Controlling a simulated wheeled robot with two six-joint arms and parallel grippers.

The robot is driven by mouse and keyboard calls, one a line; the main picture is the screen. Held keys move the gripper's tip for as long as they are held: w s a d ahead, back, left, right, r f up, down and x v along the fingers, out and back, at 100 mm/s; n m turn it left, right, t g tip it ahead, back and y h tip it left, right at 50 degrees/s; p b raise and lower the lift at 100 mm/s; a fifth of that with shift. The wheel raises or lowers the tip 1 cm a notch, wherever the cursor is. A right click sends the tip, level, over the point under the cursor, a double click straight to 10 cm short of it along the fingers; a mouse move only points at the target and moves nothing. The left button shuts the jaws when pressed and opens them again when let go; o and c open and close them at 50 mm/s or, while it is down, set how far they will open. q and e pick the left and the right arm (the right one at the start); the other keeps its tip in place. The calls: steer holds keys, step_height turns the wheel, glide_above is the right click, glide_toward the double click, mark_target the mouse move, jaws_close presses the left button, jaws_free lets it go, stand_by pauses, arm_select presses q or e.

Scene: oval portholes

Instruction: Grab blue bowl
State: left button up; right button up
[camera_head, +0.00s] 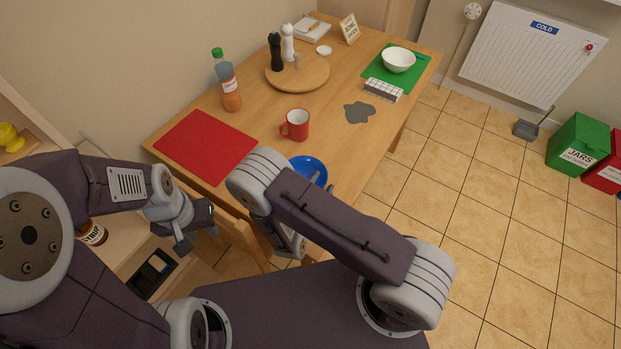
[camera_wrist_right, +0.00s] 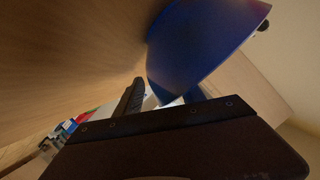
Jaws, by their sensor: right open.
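The blue bowl (camera_head: 308,168) is on the wooden table near its front edge, partly covered by my right arm in the head view. In the right wrist view the blue bowl (camera_wrist_right: 200,45) is large and close, just beyond the fingers. My right gripper (camera_wrist_right: 165,93) is open at the bowl's side; whether it touches the bowl I cannot tell. In the head view it is mostly hidden behind my right arm. My left gripper (camera_head: 196,236) is empty, in front of the table at the left, with its fingers apart.
On the table (camera_head: 345,150) are a red mat (camera_head: 206,147), a red mug (camera_head: 295,124), a bottle (camera_head: 227,82), a round board (camera_head: 298,75) with mills, a grey patch (camera_head: 359,112) and a white bowl (camera_head: 398,60) on a green mat.

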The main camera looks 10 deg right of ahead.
steer(key=shift+w+d+f, duration=0.1)
steer(key=shift+w+d, duration=0.05)
steer(key=shift+w, duration=0.1)
steer(key=shift+s+a+r, duration=0.35)
steer(key=shift+s+a, duration=0.1)
steer(key=shift+s, duration=0.05)
jaws_close()
steer(key=shift+w+d+f, duration=0.15)
steer(key=shift+w+d, duration=0.05)
steer(key=shift+a+r, duration=0.1)
steer(key=shift+r, duration=0.35)
step_height(320, 180, up, 9)
steer(key=shift+r+p, duration=0.15)
steer(key=shift+p, duration=0.85)
